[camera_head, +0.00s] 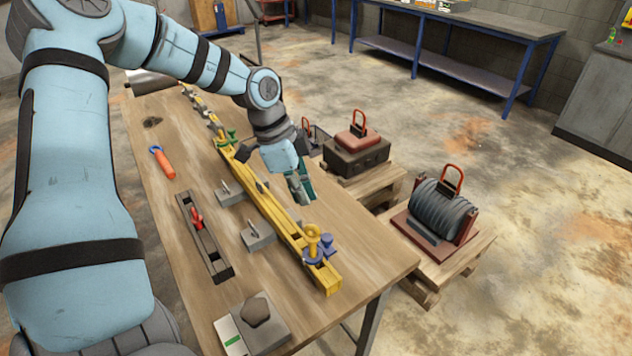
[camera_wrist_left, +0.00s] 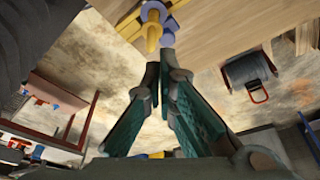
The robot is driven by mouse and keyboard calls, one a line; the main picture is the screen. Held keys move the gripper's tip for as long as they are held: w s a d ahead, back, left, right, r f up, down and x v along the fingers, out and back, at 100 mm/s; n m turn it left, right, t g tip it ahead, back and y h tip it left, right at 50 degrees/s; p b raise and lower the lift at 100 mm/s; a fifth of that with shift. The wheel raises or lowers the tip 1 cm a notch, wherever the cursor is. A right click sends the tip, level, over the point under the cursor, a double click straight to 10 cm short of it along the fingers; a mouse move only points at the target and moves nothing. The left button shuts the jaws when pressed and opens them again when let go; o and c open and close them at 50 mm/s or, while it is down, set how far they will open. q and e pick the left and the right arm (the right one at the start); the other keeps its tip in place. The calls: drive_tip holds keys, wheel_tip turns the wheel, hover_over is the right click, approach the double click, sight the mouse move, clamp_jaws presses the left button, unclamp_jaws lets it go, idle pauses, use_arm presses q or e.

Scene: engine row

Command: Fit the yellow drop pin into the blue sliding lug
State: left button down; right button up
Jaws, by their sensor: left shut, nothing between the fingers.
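The yellow drop pin (camera_head: 312,239) stands upright at the blue sliding lug (camera_head: 327,243), near the front end of the yellow rail (camera_head: 273,210). The pin's lower end meets the blue part; I cannot tell how deep it sits. In the left wrist view the pin (camera_wrist_left: 152,30) shows beyond the fingertips, with part of the blue lug (camera_wrist_left: 167,38) behind it. My left gripper (camera_head: 305,201) is shut and empty, above the rail's right side, behind the pin and apart from it in the head view. My right gripper is not in view.
On the wooden table (camera_head: 358,245) lie a red-handled tool (camera_head: 163,163), a dark slotted tray (camera_head: 208,245) with a red piece, and grey blocks (camera_head: 258,236) beside the rail. Pallets with a dark box (camera_head: 356,158) and a black coil (camera_head: 440,210) stand right of the table.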

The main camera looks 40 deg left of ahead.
sight(312, 226)
use_arm(q)
drive_tip(key=f+b, duration=0.1)
drive_tip(key=s+d+f+b, duration=0.1)
drive_tip(key=f, duration=0.1)
drive_tip(key=f+b, duration=0.1)
drive_tip(key=shift+s+d+f, duration=0.15)
drive_tip(key=shift+s+d, duration=0.05)
drive_tip(key=shift+d, duration=0.05)
drive_tip(key=shift+w+d+f+b, duration=0.1)
drive_tip(key=shift+w+f+b, duration=0.1)
drive_tip(key=shift+b, duration=0.1)
drive_tip(key=shift+w+f, duration=0.1)
drive_tip(key=shift+w, duration=0.3)
drive_tip(key=shift+s, duration=0.2)
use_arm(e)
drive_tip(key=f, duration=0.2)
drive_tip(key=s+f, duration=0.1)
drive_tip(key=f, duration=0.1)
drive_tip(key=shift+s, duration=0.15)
use_arm(q)
drive_tip(key=shift+f, duration=0.15)
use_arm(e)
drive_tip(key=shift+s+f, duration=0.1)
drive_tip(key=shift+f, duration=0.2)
